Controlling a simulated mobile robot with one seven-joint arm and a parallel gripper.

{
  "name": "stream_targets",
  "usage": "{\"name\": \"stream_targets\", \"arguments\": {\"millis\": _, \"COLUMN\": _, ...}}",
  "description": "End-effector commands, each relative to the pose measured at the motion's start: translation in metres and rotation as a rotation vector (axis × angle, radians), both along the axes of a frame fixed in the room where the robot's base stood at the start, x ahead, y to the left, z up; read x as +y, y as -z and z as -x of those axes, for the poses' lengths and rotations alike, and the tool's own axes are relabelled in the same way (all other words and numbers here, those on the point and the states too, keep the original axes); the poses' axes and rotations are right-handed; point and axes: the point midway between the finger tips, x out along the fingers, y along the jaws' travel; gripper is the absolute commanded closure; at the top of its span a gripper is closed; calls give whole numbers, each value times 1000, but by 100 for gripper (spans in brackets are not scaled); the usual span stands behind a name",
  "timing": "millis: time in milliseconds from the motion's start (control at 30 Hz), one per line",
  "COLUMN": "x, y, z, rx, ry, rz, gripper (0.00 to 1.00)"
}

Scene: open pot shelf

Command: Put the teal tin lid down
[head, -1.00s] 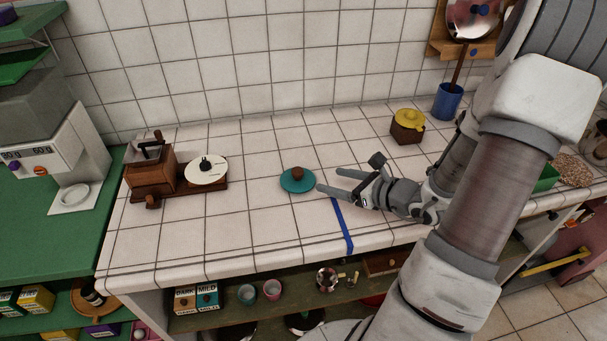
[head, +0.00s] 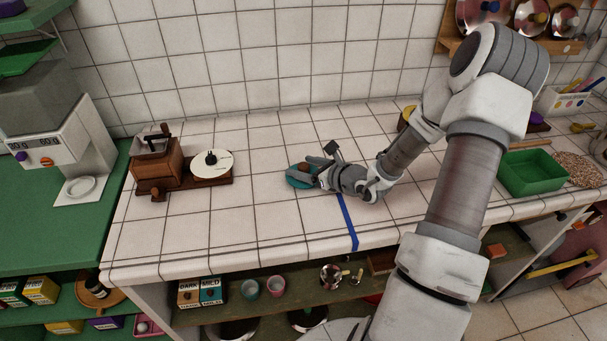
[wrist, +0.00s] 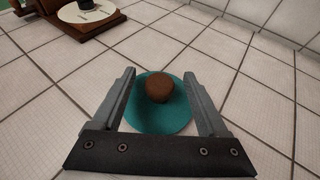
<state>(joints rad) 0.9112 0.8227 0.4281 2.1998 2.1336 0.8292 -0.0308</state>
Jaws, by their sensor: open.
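The teal tin lid (head: 298,181) lies flat on the white tiled counter, left of the blue strip. In the wrist view the teal lid (wrist: 158,116) shows as a disc with a brown knob (wrist: 160,88) on top. My gripper (head: 305,172) is over the lid in the head view and partly hides it. In the wrist view my gripper (wrist: 160,88) is open, with one finger on each side of the knob and gaps between the knob and both fingers. Whether the fingertips touch the lid cannot be told.
A wooden coffee grinder (head: 157,165) and a white disc with a black knob (head: 212,164) stand to the left. A blue strip (head: 347,222) crosses the counter near its front edge. A green tray (head: 532,173) is at the right.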

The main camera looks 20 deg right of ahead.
Motion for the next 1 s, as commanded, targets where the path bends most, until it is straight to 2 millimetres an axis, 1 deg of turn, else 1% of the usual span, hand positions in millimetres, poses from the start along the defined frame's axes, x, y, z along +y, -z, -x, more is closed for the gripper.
{"name": "stream_targets", "arguments": {"millis": 100, "x": 8, "y": 8, "z": -16, "rx": 0, "ry": -3, "rz": -1, "gripper": 23}}
{"name": "stream_targets", "arguments": {"millis": 200, "x": 11, "y": 12, "z": -25, "rx": -1, "ry": -1, "rz": -1, "gripper": 23}}
{"name": "stream_targets", "arguments": {"millis": 467, "x": 12, "y": 13, "z": -27, "rx": 0, "ry": -1, "rz": 1, "gripper": 23}}
{"name": "stream_targets", "arguments": {"millis": 500, "x": 12, "y": 13, "z": -27, "rx": 0, "ry": -1, "rz": 1, "gripper": 27}}
{"name": "stream_targets", "arguments": {"millis": 567, "x": 12, "y": 13, "z": -27, "rx": 0, "ry": -1, "rz": 1, "gripper": 38}}
{"name": "stream_targets", "arguments": {"millis": 600, "x": 12, "y": 13, "z": -27, "rx": 0, "ry": -1, "rz": 1, "gripper": 45}}
{"name": "stream_targets", "arguments": {"millis": 767, "x": 12, "y": 13, "z": -27, "rx": 0, "ry": -1, "rz": 1, "gripper": 74}}
{"name": "stream_targets", "arguments": {"millis": 900, "x": 12, "y": 13, "z": -27, "rx": 0, "ry": -1, "rz": 1, "gripper": 99}}
{"name": "stream_targets", "arguments": {"millis": 1000, "x": 12, "y": 12, "z": -27, "rx": 0, "ry": -1, "rz": 1, "gripper": 100}}
